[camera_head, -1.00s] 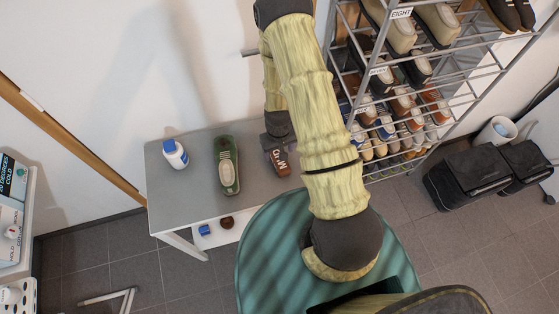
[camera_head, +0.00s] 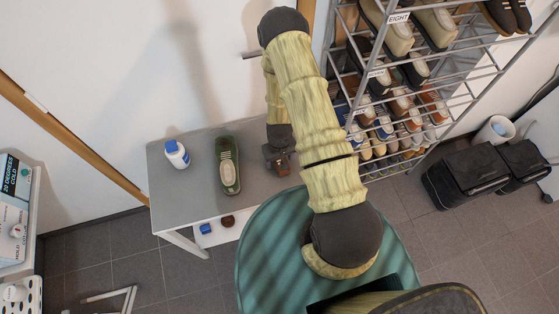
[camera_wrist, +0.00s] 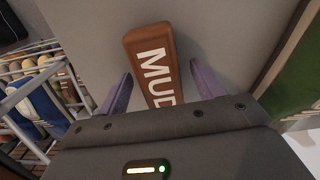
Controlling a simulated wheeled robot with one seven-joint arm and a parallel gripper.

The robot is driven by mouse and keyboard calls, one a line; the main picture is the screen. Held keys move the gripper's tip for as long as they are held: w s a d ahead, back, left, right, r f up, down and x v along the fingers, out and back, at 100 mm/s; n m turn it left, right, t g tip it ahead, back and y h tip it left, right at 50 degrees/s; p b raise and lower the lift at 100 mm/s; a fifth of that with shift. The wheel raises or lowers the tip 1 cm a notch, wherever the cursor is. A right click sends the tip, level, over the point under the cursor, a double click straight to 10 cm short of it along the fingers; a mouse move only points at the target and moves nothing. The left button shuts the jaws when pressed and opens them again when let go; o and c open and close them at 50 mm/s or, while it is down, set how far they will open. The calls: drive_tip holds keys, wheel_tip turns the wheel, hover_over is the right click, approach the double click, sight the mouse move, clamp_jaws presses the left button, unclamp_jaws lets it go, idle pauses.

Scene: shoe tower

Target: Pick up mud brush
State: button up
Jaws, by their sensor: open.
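The mud brush (camera_wrist: 152,62) is a brown block with white letters reading "MUD". It lies on the grey table; in the head view (camera_head: 284,170) only a small part shows, as my gripper covers the rest. My gripper (camera_wrist: 161,72) is open, with one purple finger on each side of the brush. The near end of the brush is hidden under the gripper body. I cannot tell whether the fingers touch the brush.
A green shoe (camera_head: 228,165) lies left of the brush, and a white bottle with a blue cap (camera_head: 177,155) stands beyond it on the grey table (camera_head: 190,205). A metal shoe rack (camera_head: 400,100) stands close on the right.

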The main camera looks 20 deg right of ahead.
idle(0.3)
drive_tip(key=c, duration=1.1)
drive_tip(key=shift+r, duration=0.1)
wheel_tip(320, 180, up, 10)
drive_tip(key=shift+f+b, duration=0.1)
drive_tip(key=shift+b, duration=0.95)
drive_tip(key=o, duration=0.4)
drive_tip(key=shift+c, duration=1.4)
drive_tip(key=w+m, duration=0.1)
drive_tip(key=w, duration=0.5)
drive_tip(key=shift+w+f, duration=0.3)
drive_tip(key=shift+f, duration=0.05)
